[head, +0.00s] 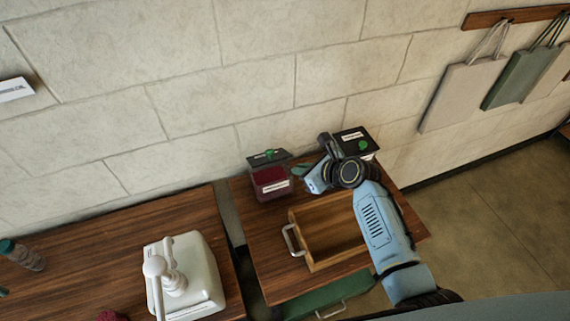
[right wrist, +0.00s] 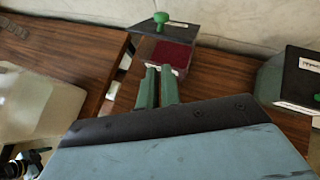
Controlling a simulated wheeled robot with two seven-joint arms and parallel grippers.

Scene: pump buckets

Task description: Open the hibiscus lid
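A small box with dark red contents (head: 270,182), likely the hibiscus, stands on the right wooden table near the wall; its label is too small to read. Its black lid (head: 268,157) with a green knob is tilted up at the back, and the red contents show below it. The lid (right wrist: 190,27) and box (right wrist: 168,54) also show in the right wrist view. My right gripper (head: 300,171) is just right of the box, apart from the lid. Its green fingers (right wrist: 159,86) are close together with nothing between them. My left gripper is not in view.
A second box with a black lid (head: 353,138) and green knob stands behind my right arm. An open wooden tray (head: 325,262) with a metal handle is in front. A white pump bucket (head: 200,270) stands on the left table. Bags hang on the wall.

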